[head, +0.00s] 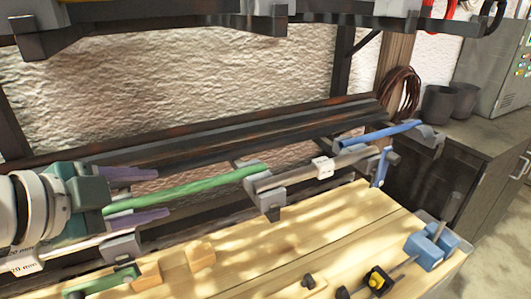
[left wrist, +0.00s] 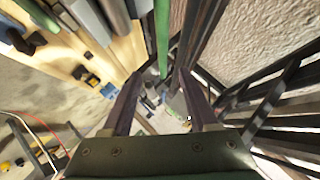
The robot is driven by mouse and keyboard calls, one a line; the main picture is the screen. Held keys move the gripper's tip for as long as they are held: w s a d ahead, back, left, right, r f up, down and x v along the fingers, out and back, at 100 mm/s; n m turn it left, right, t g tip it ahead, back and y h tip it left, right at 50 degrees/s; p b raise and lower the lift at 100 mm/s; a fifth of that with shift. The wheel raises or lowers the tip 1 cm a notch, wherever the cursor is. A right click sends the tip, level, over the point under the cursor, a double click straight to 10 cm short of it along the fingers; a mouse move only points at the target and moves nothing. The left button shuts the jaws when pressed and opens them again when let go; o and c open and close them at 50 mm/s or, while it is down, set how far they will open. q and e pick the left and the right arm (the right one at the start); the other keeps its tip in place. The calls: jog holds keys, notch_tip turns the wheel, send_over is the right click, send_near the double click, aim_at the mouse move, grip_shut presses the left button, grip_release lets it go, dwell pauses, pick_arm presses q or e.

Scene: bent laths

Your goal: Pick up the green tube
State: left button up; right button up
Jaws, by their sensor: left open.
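The green tube (head: 195,187) lies slanting along the rack behind the workbench, its right end on a grey support (head: 270,196). My left gripper (head: 161,193) is open at the tube's left part. In the head view its two purple fingers show above and below the tube, which passes between them. In the left wrist view the green tube (left wrist: 162,35) comes down from the top edge to between the open fingertips (left wrist: 160,74). The fingers look apart from it on both sides. My right gripper is not in view.
A grey-brown tube (head: 343,160) with a white tag and a blue tube (head: 375,137) lie further right on the rack. A wooden workbench (head: 240,265) in front holds blocks, blue clamps (head: 424,250) and a short green bar (head: 98,283). Dark rails (head: 250,130) run close behind the tube.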

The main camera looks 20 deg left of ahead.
aim_at(188, 187)
pick_arm(q)
jog(key=x, duration=0.5)
jog(key=a+x, duration=0.1)
jog(key=x, duration=0.1)
jog(key=shift+w+f+p, duration=0.1)
jog(key=shift+w+p, duration=0.05)
jog(key=shift+p, duration=0.2)
jog(key=shift+w+f, duration=0.4)
jog(key=shift+w, duration=0.1)
grip_shut()
